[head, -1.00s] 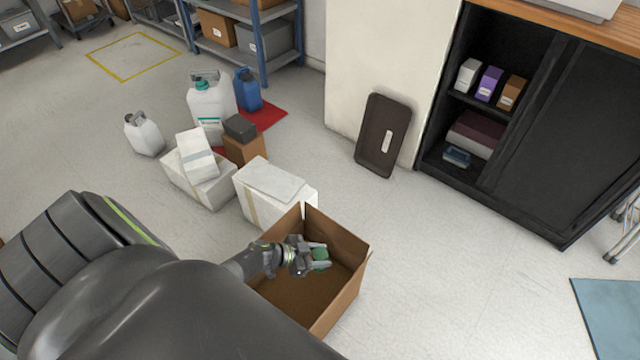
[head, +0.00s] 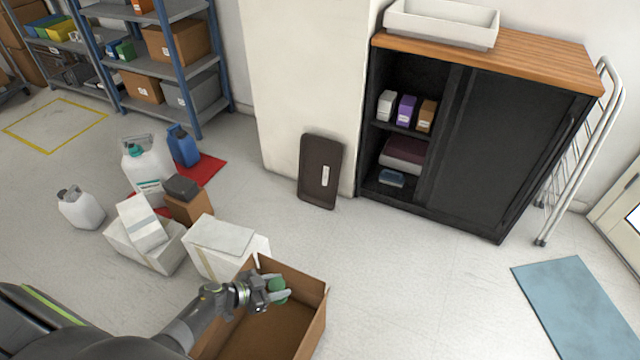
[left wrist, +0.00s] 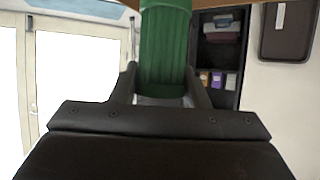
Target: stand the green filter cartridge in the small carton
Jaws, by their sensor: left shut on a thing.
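The green filter cartridge (head: 278,290) is held in my left gripper (head: 270,291). In the left wrist view the ribbed green cartridge (left wrist: 165,50) stands out between the two fingers (left wrist: 163,88), which are shut on it. An open brown carton (head: 312,318) stands on the floor at the bottom of the head view. The gripper and cartridge appear over its open top, towards its back; their exact height above the bottom is hard to tell. The carton's front and left parts are cut off or hidden by my left arm. My right gripper is not in view.
White boxes (head: 226,250) stand just behind the carton, with jugs (head: 148,165) and a small brown box (head: 190,207) farther back. A dark tray (head: 320,172) leans on the wall beside a black cabinet (head: 490,150). Floor right of the carton is clear up to a blue mat (head: 575,300).

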